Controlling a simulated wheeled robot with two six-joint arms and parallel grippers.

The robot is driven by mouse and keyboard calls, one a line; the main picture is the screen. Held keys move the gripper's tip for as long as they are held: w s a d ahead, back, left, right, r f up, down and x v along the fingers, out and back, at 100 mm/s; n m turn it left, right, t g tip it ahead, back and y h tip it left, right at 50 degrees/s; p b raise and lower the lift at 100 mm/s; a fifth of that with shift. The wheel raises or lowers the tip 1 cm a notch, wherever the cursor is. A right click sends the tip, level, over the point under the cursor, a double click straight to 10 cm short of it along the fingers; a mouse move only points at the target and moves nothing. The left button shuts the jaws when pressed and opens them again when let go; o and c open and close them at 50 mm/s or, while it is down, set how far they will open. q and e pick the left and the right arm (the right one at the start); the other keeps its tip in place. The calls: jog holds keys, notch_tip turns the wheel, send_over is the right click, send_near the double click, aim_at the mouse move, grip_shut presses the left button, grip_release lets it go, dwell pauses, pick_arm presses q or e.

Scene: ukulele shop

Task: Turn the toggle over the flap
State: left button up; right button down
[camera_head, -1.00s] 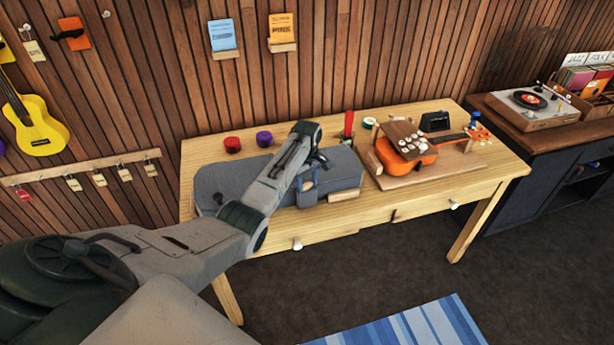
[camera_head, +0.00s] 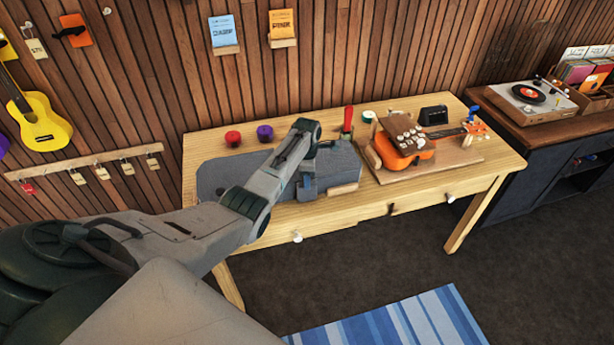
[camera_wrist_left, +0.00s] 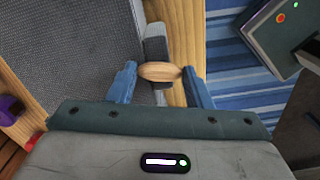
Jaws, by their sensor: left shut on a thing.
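A long grey case (camera_head: 215,178) lies on the wooden workbench; its grey fabric top (camera_wrist_left: 80,40) fills the left of the left wrist view. A narrow grey flap (camera_wrist_left: 155,48) hangs at its edge. A wooden oval toggle (camera_wrist_left: 160,71) lies crosswise at the flap's end, between the two blue fingers of my left gripper (camera_wrist_left: 160,82). The gripper is shut on the toggle's ends. In the head view my left gripper (camera_head: 307,190) is at the case's front edge, and the toggle is hidden there. My right gripper is not in view.
Right of the case, an orange ukulele (camera_head: 395,155) lies on a wooden board. A red-handled tool (camera_head: 347,120), a red tub (camera_head: 233,138) and a purple tub (camera_head: 265,133) stand behind the case. A blue striped rug (camera_head: 400,320) lies on the floor.

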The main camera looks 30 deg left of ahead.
pick_arm(q)
jog(key=shift+r+n, duration=0.1)
jog(key=shift+n, duration=1.3)
jog(key=o, duration=1)
notch_tip(320, 180, up, 11)
jog(key=b, duration=0.3)
jog(key=shift+f, duration=0.2)
